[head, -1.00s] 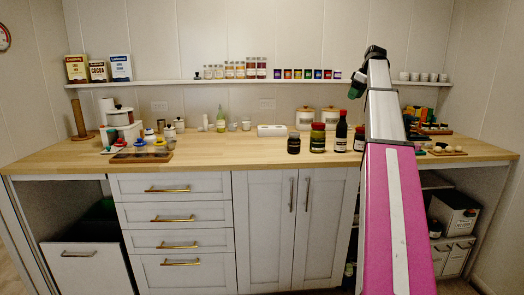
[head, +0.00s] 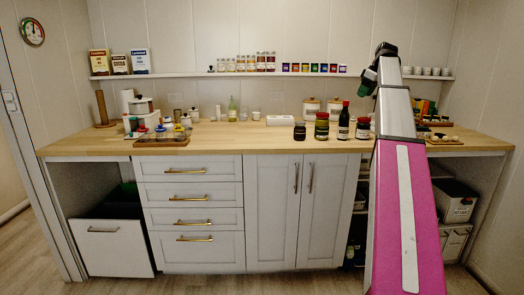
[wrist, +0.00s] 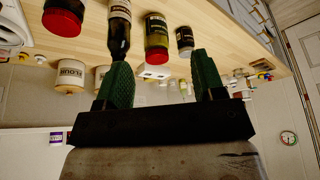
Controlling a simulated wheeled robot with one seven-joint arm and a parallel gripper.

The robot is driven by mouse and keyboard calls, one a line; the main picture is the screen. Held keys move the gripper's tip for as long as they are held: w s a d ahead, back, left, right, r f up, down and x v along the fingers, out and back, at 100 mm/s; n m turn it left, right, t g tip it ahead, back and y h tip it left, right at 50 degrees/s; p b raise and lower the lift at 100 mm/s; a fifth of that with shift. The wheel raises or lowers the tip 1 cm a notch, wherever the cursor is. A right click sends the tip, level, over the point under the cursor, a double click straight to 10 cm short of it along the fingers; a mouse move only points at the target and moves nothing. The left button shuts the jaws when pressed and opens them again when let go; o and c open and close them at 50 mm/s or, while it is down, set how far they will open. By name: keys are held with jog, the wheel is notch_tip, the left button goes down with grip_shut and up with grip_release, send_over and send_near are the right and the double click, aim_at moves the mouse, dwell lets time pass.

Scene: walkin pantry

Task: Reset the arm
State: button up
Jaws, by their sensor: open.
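My gripper (head: 366,84) is raised above the right part of the counter in the head view, in front of the wall shelf. In the wrist view, its two green ridged fingers (wrist: 160,85) are spread wide apart with nothing between them. The wrist view is turned upside down, with the counter's jars and a dark bottle (wrist: 118,30) appearing at the top. The bottle's neck end lies close to the left finger in that picture; I cannot tell whether they touch. My arm reaches up along the right side of the head view and hides part of the counter.
A wooden counter (head: 250,148) runs across white cabinets. On it stand a dark bottle (head: 343,122) and several jars, including a red-lidded one (head: 321,126). A tray (head: 160,141) of small jars sits left. A wall shelf (head: 190,75) holds boxes and spices. The floor in front is open.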

jog(key=s+a+f+m+g, duration=0.1)
jog(key=s+a+f+m, duration=0.3)
jog(key=f, duration=0.8)
jog(key=s+a+f+n+h, duration=0.1)
jog(key=a+f, duration=0.4)
jog(key=f, duration=0.7)
jog(key=s+a+f+m+g, duration=0.1)
jog(key=s+a+f+m, duration=0.3)
jog(key=f, duration=0.7)
jog(key=s+a+f, duration=0.4)
jog(key=s+f, duration=0.3)
jog(key=f, duration=0.1)
jog(key=s+a+f+m+h, duration=0.1)
jog(key=s+a+f, duration=0.3)
jog(key=s+f, duration=0.4)
jog(key=s+a+f+m+g+h, duration=0.1)
jog(key=s+a+f, duration=0.3)
jog(key=s+f, duration=0.3)
notch_tip(320, 180, down, 2)
jog(key=shift+s+a+f, duration=0.1)
jog(key=shift+s+a, duration=0.2)
jog(key=shift+s, duration=0.05)
